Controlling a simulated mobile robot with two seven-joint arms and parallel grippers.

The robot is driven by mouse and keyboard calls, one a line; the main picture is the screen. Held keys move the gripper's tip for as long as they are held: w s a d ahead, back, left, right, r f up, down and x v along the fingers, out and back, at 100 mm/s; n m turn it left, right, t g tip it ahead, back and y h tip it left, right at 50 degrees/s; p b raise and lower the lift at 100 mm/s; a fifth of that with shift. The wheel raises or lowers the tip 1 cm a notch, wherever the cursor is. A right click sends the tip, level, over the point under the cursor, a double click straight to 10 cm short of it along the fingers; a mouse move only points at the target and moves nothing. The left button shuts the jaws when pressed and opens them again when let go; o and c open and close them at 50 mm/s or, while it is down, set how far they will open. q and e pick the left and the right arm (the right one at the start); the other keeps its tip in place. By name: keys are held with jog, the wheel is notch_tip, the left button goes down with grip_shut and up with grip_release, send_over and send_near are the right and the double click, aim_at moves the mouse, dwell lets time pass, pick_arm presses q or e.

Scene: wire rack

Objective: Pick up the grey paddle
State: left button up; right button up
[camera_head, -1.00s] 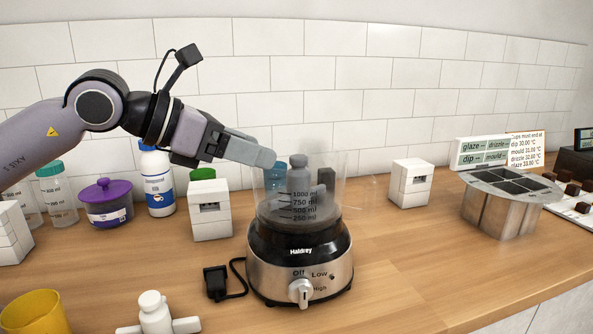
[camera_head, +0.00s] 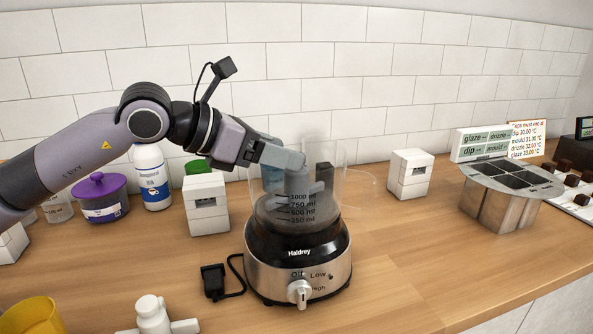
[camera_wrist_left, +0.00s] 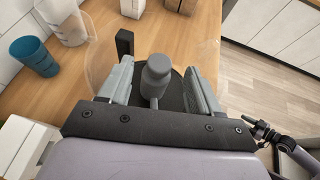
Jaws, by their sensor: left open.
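The grey paddle (camera_head: 296,186) stands upright inside the clear measuring bowl (camera_head: 325,205) on the black and silver Haldrey machine (camera_head: 298,268). In the left wrist view the paddle (camera_wrist_left: 156,72) has a rounded knob top and shows between the two fingers. My left gripper (camera_head: 288,160) is open, with its fingers reaching over the bowl rim around the paddle's top. Gaps show on both sides of the paddle in the left wrist view (camera_wrist_left: 160,84). The fingers partly hide the paddle in the head view. My right gripper is out of view.
White block stacks stand left (camera_head: 205,203) and right (camera_head: 410,174) of the machine. A blue tumbler (camera_wrist_left: 35,57) is behind the bowl. A black plug (camera_head: 213,281) and a white fitting (camera_head: 152,314) lie in front-left. Counter is clear at front right.

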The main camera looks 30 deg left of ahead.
pick_arm(q)
jog(key=shift+x, duration=0.9)
grip_shut()
